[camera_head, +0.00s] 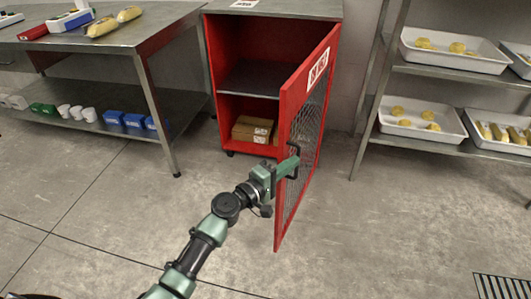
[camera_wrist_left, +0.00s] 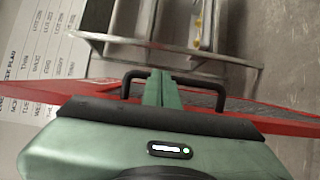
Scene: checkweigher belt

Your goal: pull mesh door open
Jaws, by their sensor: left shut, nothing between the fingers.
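The red-framed mesh door (camera_head: 313,122) stands ajar on the red cabinet (camera_head: 262,40), swung out toward me with its hinge side at the right. Its black handle (camera_head: 295,149) is on the side near the free edge. My left gripper (camera_head: 289,166) is at the handle, with its green fingers shut and nothing held. In the left wrist view the closed fingers (camera_wrist_left: 163,90) overlap the middle of the handle (camera_wrist_left: 127,84); I cannot tell whether they touch it. The red door edge (camera_wrist_left: 275,116) runs across behind. My right gripper is not in view.
Cardboard boxes (camera_head: 252,129) lie low inside the cabinet. A metal table (camera_head: 110,38) with a lower shelf stands at the left. A rack with white trays (camera_head: 410,58) stands at the right. The floor in front of the door is clear.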

